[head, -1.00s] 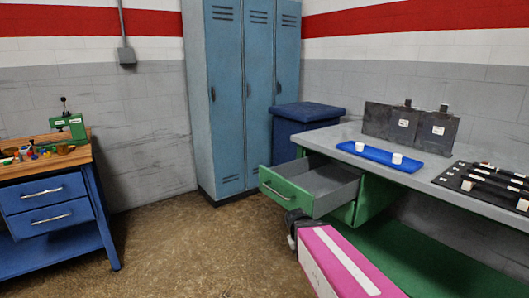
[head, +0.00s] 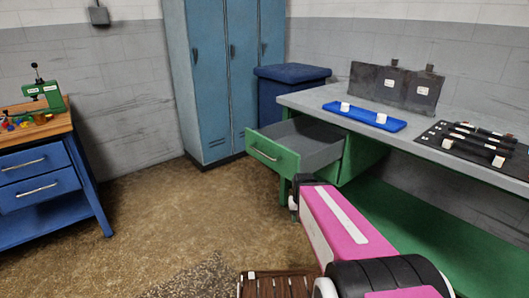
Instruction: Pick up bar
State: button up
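Several dark bars (head: 472,144) with white end pieces lie side by side on a black mat (head: 432,130) at the right of the grey workbench (head: 380,135) in the head view. I cannot tell which one the task means by the bar. My pink and white arm reaches from the bottom right toward the open drawer. The dark end of my arm, where my gripper (head: 296,194) is, shows small in front of the drawer, well left of and below the bars. Its fingers are not clear, so I cannot tell whether it is open or shut.
A green drawer (head: 272,152) stands pulled out from the bench. A blue tray (head: 365,116) with two white blocks and two dark plates (head: 393,86) are on the bench. Blue lockers (head: 210,85) and a blue bin (head: 290,95) stand behind.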

aim_at(495, 134)
jog(key=z, duration=1.35)
jog(key=k+l+u, duration=0.1)
jog(key=l, duration=0.35)
